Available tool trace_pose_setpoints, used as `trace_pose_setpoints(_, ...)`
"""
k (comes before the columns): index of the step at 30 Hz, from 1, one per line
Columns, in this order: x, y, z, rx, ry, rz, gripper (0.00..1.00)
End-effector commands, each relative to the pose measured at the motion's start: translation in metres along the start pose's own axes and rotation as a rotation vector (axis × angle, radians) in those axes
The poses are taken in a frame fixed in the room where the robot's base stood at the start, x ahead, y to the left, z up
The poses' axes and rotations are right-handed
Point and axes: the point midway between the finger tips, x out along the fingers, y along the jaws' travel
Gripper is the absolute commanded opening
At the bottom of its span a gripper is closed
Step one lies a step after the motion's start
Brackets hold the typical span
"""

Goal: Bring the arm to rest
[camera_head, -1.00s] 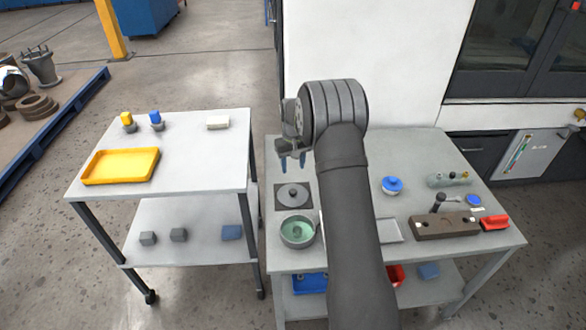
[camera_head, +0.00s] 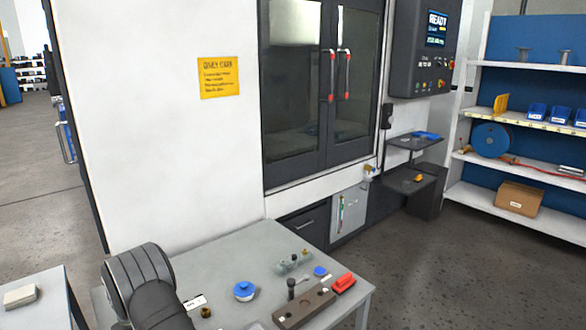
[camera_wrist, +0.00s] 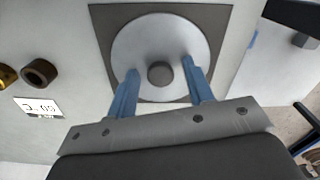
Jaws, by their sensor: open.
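My gripper (camera_wrist: 160,67) shows in the wrist view, with its two blue fingers open and apart. Between and beyond the fingertips is a grey round disc (camera_wrist: 140,40) with a dark knob (camera_wrist: 160,74) at its centre. The disc lies on a dark square plate (camera_wrist: 108,16). A gap shows on each side of the knob, and I cannot tell the height of the fingertips above the disc. In the head view only a dark part of my arm shows at the lower left; my gripper is out of that view.
The worktable (camera_head: 225,260) holds a blue-topped round part (camera_head: 244,291), a brown block (camera_head: 304,307), a red part (camera_head: 343,283) and a small fitting (camera_head: 206,312). A white machine (camera_head: 170,130) stands behind it. Shelves (camera_head: 530,120) stand at right, with open floor before them.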

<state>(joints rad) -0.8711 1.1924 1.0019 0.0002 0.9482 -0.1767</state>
Motion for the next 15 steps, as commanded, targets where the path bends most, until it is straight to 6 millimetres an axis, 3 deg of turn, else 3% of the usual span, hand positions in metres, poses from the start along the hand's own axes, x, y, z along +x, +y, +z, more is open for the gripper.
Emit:
trace_pose_setpoints(6, -0.030, 0.000, -0.001, 0.000, 0.002, 0.000, 0.47)
trace_pose_setpoints(15, -0.040, 0.000, -0.001, 0.000, 0.001, 0.000, 0.47)
